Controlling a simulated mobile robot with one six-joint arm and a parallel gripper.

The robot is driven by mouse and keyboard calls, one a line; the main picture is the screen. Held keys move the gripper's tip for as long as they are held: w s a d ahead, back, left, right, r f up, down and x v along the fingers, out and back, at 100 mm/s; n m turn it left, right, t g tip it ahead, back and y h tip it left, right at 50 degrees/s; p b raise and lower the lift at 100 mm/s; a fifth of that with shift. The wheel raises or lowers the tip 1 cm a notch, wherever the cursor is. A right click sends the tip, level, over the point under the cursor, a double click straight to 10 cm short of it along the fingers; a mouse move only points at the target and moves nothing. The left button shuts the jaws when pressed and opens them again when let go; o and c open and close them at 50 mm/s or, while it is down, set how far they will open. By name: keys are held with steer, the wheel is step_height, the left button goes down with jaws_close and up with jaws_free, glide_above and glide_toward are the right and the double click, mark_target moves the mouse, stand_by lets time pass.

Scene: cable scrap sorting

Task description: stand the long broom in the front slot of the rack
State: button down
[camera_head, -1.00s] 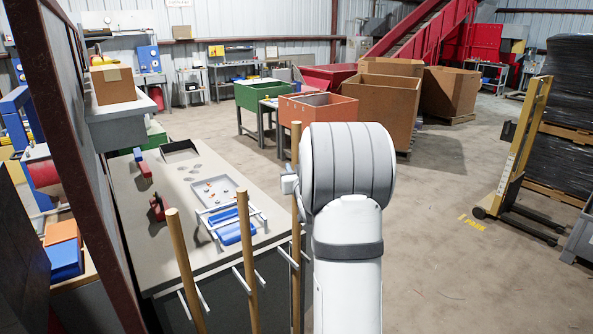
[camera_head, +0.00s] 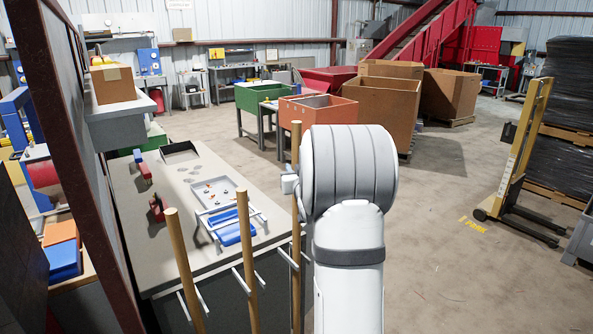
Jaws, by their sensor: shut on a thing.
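Three wooden broom handles stand upright in the lower part of the view. The rightmost handle, which I take for the long broom (camera_head: 296,150), rises beside my white arm. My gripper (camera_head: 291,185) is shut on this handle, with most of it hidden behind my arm. The rack shows as pairs of pale prongs, one pair (camera_head: 287,256) at the rightmost handle. I cannot tell whether that handle is fully between its prongs. The middle handle (camera_head: 247,270) and the left handle (camera_head: 184,270) stand at other prong pairs. The broom heads are out of view.
A grey workbench (camera_head: 190,250) behind the handles carries a tray (camera_head: 222,190), blue pieces and red tools. A dark red post (camera_head: 85,150) stands at the left. Green, orange and brown bins stand farther back. Open floor (camera_head: 440,220) lies to the right, before a yellow lifter (camera_head: 520,150).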

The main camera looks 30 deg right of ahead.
steer(key=shift+f+b, duration=0.25)
steer(key=shift+b, duration=0.45)
stand_by(0.3)
steer(key=shift+c, duration=2)
jaws_free()
steer(key=shift+s, duration=0.1)
steer(key=b+v, duration=0.4)
steer(key=v, duration=0.9)
steer(key=shift+b, duration=0.4)
steer(key=shift+a, duration=0.1)
